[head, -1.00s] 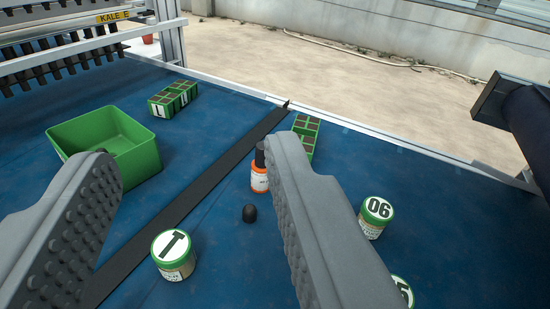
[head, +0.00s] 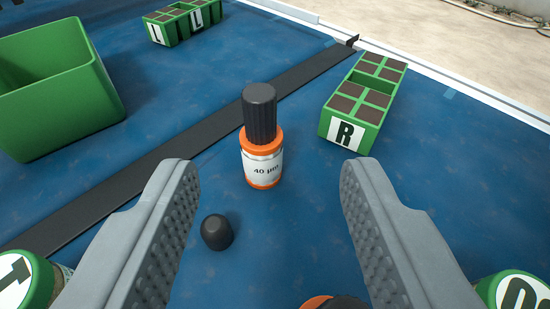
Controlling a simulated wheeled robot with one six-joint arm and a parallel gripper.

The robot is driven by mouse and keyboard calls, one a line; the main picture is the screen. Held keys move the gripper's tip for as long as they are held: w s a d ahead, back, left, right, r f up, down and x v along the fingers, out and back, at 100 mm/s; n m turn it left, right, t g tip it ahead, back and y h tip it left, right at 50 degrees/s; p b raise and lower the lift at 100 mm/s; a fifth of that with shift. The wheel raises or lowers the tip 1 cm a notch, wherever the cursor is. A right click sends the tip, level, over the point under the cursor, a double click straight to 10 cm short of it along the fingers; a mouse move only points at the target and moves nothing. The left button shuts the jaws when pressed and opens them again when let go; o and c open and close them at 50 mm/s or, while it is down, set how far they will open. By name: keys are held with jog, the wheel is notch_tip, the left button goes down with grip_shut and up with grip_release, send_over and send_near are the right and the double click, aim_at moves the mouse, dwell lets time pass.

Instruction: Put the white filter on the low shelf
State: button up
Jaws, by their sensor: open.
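A small upright canister (head: 262,165) stands on the blue table, with an orange base and collar, a black ribbed top and a white label reading "40 µm". It may be the white filter; no all-white filter shows. My gripper (head: 270,172) is open and empty. Its two grey padded fingers reach in from the bottom, with the canister beyond and between their tips, apart from both. A second orange-rimmed, dark-topped thing (head: 333,302) is cut off at the bottom edge. I cannot make out a low shelf.
A black knob (head: 217,232) lies near the left finger. Green-topped jars stand at bottom left (head: 25,285) and bottom right (head: 515,290). A green bin (head: 55,95), an "L" block (head: 180,22), an "R" block (head: 362,105) and a black strip (head: 190,140) are beyond.

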aim_at(257, 105)
jog(key=x, duration=0.6)
jog(key=shift+w+f, duration=0.2)
jog(key=shift+w, duration=0.15)
jog(key=x, duration=0.4)
jog(key=shift+a+f, duration=0.2)
jog(key=shift+a, duration=0.2)
jog(key=shift+w+f, duration=0.1)
jog(key=shift+w, duration=0.45)
grip_shut()
